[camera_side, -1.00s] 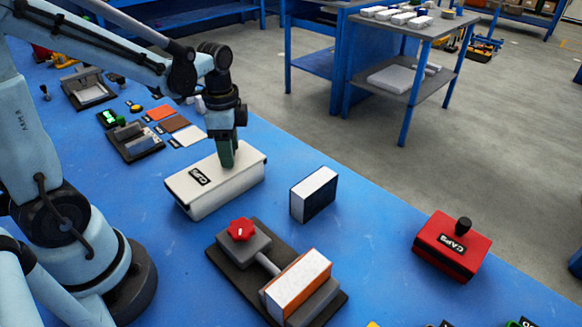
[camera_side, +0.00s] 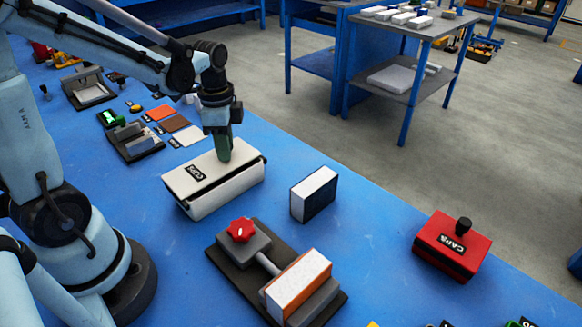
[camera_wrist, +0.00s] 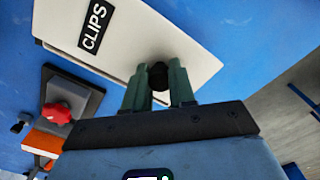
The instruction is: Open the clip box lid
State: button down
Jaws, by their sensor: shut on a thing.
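The clip box (camera_side: 225,196) is a long off-white box on the blue bench, left of the middle in the side view. Its pale lid (camera_side: 190,183) carries a black label, which reads CLIPS in the wrist view (camera_wrist: 130,38). A dark gap shows between lid and box body near the right end. The box's inside is hidden.
A white and black block (camera_side: 313,193) stands right of the box. A dark fixture with a red star knob (camera_side: 240,229) and an orange and white block (camera_side: 298,283) lies in front. A red box (camera_side: 452,245) stands farther right. Bare bench lies between.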

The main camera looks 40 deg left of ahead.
jog(key=a, duration=0.8)
jog(key=c, duration=0.9)
grip_release()
jog(key=shift+c, duration=0.2)
jog(key=shift+r, duration=0.1)
notch_tip(320, 180, up, 12)
